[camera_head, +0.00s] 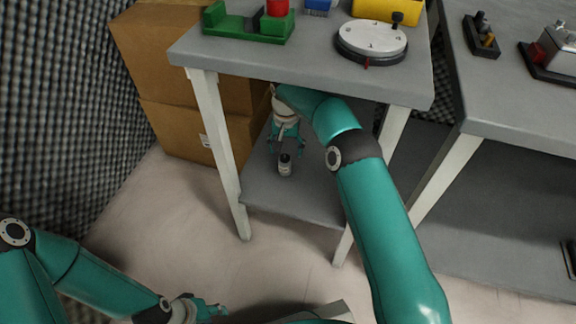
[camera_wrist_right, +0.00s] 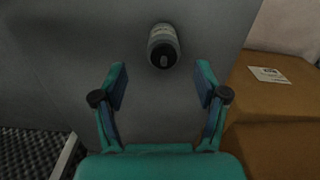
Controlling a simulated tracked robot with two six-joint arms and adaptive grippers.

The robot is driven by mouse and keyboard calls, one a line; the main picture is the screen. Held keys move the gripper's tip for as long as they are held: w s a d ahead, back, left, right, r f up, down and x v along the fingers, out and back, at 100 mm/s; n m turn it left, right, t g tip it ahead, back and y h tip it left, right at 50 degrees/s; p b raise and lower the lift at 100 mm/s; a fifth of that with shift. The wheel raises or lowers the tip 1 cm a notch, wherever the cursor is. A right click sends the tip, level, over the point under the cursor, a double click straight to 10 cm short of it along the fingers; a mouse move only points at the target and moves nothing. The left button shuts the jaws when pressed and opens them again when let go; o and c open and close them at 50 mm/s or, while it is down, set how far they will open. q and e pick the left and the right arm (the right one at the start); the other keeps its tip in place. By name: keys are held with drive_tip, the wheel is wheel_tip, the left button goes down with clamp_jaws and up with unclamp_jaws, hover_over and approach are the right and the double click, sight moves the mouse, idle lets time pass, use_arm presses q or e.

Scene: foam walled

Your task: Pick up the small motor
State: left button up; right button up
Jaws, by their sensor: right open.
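The small motor (camera_head: 285,165), a short grey cylinder with a dark end, stands on the lower shelf (camera_head: 290,200) of the table. In the right wrist view the motor (camera_wrist_right: 163,46) is just beyond the fingertips, roughly centred between them. My right gripper (camera_head: 287,149) reaches under the tabletop and is open and empty, close to the motor but not around it. Its two fingers are spread apart in the right wrist view (camera_wrist_right: 162,80). My left gripper (camera_head: 208,308) is low at the bottom left, away from the table; its finger opening is unclear.
Table legs flank the shelf. Cardboard boxes (camera_head: 185,60) stand at left. A second table (camera_head: 510,100) is at right.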

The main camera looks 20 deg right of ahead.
sight(285, 159)
drive_tip(key=shift+a+f, duration=0.2)
drive_tip(key=shift+f, duration=0.95)
wheel_tip(285, 159, down, 5)
drive_tip(key=shift+f+b, duration=0.2)
drive_tip(key=shift+b, duration=1)
drive_tip(key=shift+w+r, duration=0.1)
clamp_jaws()
